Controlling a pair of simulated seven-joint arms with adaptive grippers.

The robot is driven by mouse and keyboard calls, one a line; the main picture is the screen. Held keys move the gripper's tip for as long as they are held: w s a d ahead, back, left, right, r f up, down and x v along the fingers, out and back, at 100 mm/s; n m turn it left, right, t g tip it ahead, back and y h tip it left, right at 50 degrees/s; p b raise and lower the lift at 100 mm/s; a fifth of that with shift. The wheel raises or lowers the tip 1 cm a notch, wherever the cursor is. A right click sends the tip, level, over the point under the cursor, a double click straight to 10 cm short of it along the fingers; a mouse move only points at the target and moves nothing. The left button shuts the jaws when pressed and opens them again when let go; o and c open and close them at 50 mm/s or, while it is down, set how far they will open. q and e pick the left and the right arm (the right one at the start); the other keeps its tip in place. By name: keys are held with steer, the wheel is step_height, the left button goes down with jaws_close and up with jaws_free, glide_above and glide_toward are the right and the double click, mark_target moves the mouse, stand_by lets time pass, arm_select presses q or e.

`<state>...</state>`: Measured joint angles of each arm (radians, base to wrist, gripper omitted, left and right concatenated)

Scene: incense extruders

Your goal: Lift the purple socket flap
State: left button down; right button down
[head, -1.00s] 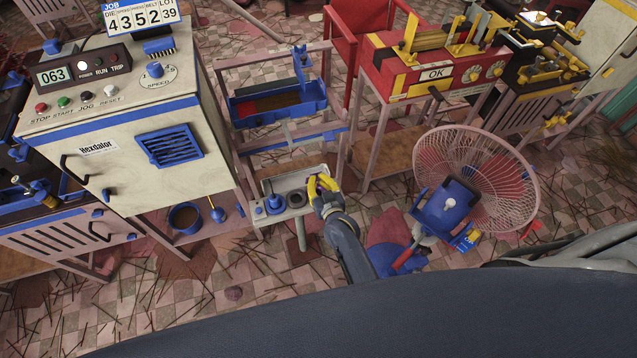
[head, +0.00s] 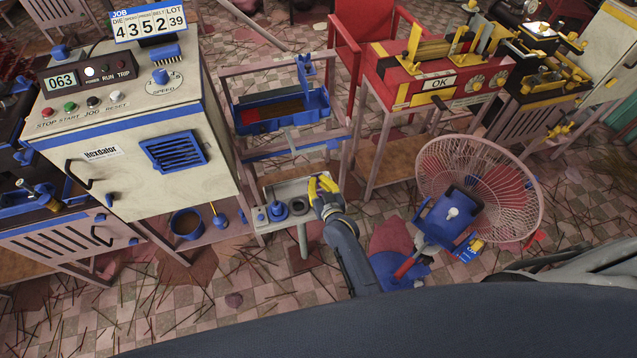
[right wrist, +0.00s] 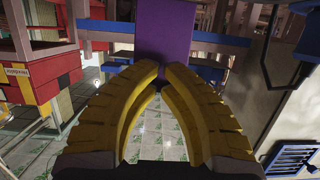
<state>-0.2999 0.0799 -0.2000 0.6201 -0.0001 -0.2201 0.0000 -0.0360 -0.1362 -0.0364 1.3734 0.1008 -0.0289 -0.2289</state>
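The purple flap (right wrist: 178,40) shows in the right wrist view as a flat upright panel at the top middle, just beyond my fingertips. I cannot make it out in the head view. My right gripper (right wrist: 162,72) has yellow ribbed fingers that come together at their tips, with nothing seen between them. The tips overlap the panel's lower edge in the picture; I cannot tell whether they touch it. In the head view my right gripper (head: 323,184) is above the right end of a small grey shelf (head: 285,190). My left gripper is not in view.
A large cream machine (head: 125,150) with blue trim stands left of the gripper. A blue tray (head: 282,112) on a pink frame lies behind it. A red machine (head: 400,78) and a pink-caged fan (head: 480,185) are to the right. Sticks litter the tiled floor.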

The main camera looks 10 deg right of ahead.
steer(key=shift+w, duration=1.1)
steer(key=v, duration=0.8)
steer(key=shift+s, duration=0.1)
